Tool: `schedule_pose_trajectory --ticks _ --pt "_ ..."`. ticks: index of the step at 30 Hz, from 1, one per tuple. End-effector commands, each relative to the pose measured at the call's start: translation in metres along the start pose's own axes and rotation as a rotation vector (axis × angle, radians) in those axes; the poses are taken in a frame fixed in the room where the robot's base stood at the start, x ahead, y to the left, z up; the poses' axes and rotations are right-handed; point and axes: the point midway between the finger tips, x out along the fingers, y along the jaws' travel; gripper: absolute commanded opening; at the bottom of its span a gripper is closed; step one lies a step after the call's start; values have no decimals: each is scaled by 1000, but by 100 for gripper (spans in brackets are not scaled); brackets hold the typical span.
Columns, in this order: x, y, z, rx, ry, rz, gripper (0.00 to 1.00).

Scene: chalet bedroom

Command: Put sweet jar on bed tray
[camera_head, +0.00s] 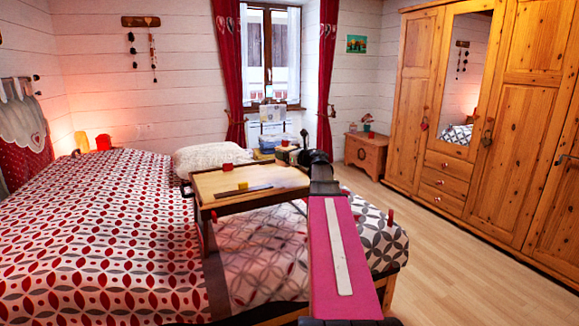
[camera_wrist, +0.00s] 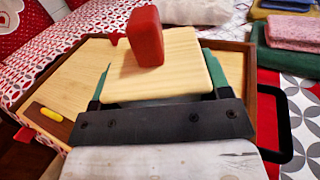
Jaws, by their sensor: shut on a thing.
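The sweet jar shows a square pale wooden lid (camera_wrist: 125,85) with a red block-shaped knob (camera_wrist: 147,35). My gripper (camera_wrist: 160,75) is shut on it, with green pads at the left and right sides; the jar's body below is mostly hidden. In the head view the jar (camera_head: 286,147) shows small at my gripper (camera_head: 303,155), by the far right corner of the bed tray. The wooden bed tray (camera_head: 212,184) stands on legs on the bed. In the wrist view the tray (camera_wrist: 75,80) lies behind and below the jar. I cannot tell whether they touch.
On the tray lie a dark bar (camera_wrist: 38,122) with a yellow piece (camera_wrist: 51,114) and a small red thing (camera_head: 227,167). The tray's left and middle surface is largely bare. Folded cloths (camera_wrist: 295,35) lie beyond its right side. A white pillow (camera_head: 205,156) lies behind.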

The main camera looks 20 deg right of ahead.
Motion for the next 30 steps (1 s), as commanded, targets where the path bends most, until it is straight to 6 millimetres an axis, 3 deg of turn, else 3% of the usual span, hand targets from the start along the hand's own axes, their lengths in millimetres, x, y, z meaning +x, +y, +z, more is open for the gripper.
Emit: schedule_pose_trajectory --ticks 3,7,13,21,30 --pt "3 -21 -10 1 -1 -1 0" --pt "3 -29 -17 1 -2 1 0" --pt "2 -31 -26 1 -1 1 0" --pt "2 -31 -57 1 -1 1 0" --pt "2 -31 -58 0 -2 0 0"
